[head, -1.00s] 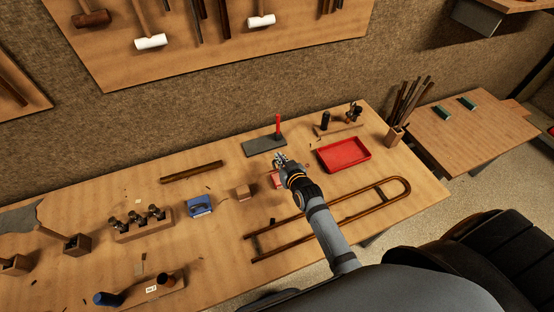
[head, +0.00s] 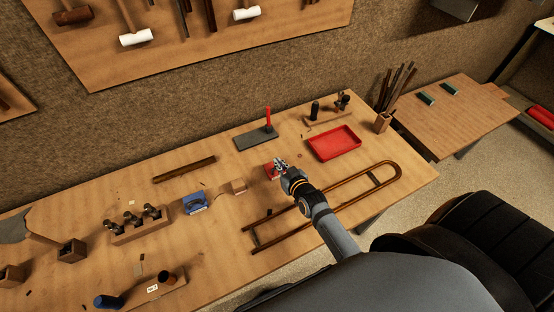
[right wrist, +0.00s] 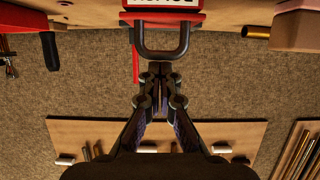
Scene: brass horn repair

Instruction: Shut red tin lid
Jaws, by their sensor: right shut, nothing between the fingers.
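The red tin (head: 269,171) stands on the bench, just left of my right gripper (head: 280,163), which partly hides it in the head view. In the right wrist view the red tin (right wrist: 195,17) is at the top edge, with a white label cut off by the frame. A dark U-shaped loop (right wrist: 184,42) is at the tin, close to the fingertips. My right gripper (right wrist: 160,70) is shut and empty; I cannot tell whether it touches the loop. How far the lid stands open is unclear. My left gripper is out of view.
A red tray (head: 334,155) lies right of the tin, and a brass slide (head: 335,205) in front. A wooden block (head: 238,186) and a blue tin (head: 195,208) stand to the left. Behind is a dark slab (head: 250,140) with an upright red rod (head: 268,116).

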